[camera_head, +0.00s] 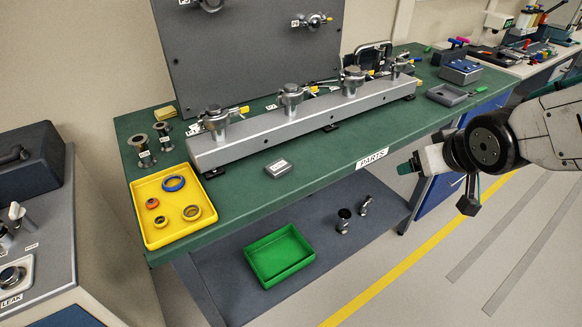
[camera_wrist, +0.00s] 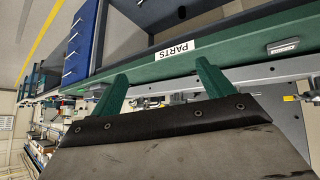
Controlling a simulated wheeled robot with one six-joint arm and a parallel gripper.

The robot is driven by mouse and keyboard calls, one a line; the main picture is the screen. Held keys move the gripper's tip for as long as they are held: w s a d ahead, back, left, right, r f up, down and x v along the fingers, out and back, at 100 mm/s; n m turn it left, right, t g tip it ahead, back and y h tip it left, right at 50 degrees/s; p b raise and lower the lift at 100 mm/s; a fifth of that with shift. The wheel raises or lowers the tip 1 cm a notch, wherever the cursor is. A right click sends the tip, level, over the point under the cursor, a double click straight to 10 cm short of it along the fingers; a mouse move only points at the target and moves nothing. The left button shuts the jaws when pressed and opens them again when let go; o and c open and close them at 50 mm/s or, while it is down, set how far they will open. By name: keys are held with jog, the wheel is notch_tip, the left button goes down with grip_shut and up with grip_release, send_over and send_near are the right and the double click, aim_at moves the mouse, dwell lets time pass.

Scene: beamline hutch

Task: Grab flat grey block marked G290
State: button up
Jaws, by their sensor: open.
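A small flat grey block (camera_head: 278,168) with a pale label lies on the green bench top, in front of the long grey rail. The lettering on it is too small to read. It also shows in the wrist view (camera_wrist: 284,46), at the upper right near the bench edge. My gripper (camera_head: 408,167) is in front of the bench, to the right of the block and well apart from it. In the wrist view its two green fingers (camera_wrist: 160,70) are spread, with nothing between them.
The grey rail (camera_head: 240,138) with several metal fittings stands behind the block. A yellow tray (camera_head: 150,235) with rings is to its left. A green tray (camera_head: 280,255) sits on the lower shelf. The bench around the block's front and right is clear up to the PARTS label (camera_head: 372,159).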

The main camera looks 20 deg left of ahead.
jog(key=w+a+f+n+y, duration=0.2)
jog(key=a+f+n+y, duration=0.15)
jog(key=a, duration=0.75)
jog(key=n+y, duration=0.3)
jog(key=y, duration=0.3)
send_near(281, 168)
jog(key=shift+g, duration=0.4)
jog(key=x, duration=0.8)
jog(key=shift+w+a+r, duration=0.1)
jog(key=shift+w, duration=0.2)
jog(key=c, duration=1.1)
